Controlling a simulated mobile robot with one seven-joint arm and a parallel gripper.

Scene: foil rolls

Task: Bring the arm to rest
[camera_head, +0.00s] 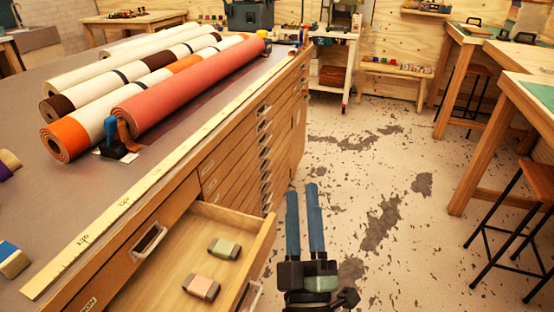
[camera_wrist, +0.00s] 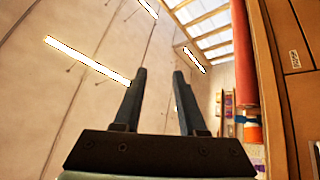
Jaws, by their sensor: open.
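My gripper (camera_head: 304,190) hangs over the floor to the right of the open drawer in the head view. Its two blue fingers are parallel with a gap between them, and nothing is between them. In the wrist view my gripper (camera_wrist: 158,72) is also open and empty, with the ceiling and wall behind it. The arm behind the gripper is mostly out of the head view.
Several rolls lie on the cabinet top, including a red roll (camera_head: 190,85). A stool (camera_head: 520,215) stands right. The floor between is clear.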

